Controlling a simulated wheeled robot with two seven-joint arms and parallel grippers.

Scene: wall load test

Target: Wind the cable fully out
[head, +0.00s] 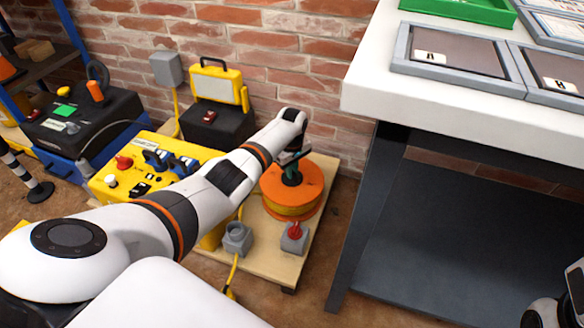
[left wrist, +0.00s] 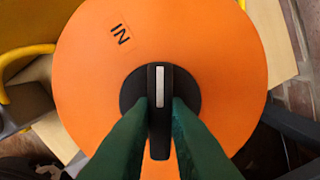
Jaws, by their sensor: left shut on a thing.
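The orange cable reel (head: 308,185) stands on a pale wooden board, with yellow cable (head: 291,208) showing at its side below the top disc. In the left wrist view, the reel's orange disc (left wrist: 225,60) fills most of the picture and carries a label (left wrist: 121,34) reading IN. A black handle (left wrist: 160,78) with a white stripe sits at the disc's centre. My left gripper (left wrist: 160,112) has its green fingers shut on this handle, one on each side. It also shows over the reel in the head view (head: 291,168). My right gripper is not in view.
A yellow control box (head: 130,180) with switches stands left of the reel. A grey socket (head: 237,238) and a red-knobbed grey box (head: 293,237) sit at the board's front. A white-topped bench (head: 440,100) stands right; a brick wall (head: 300,50) is behind.

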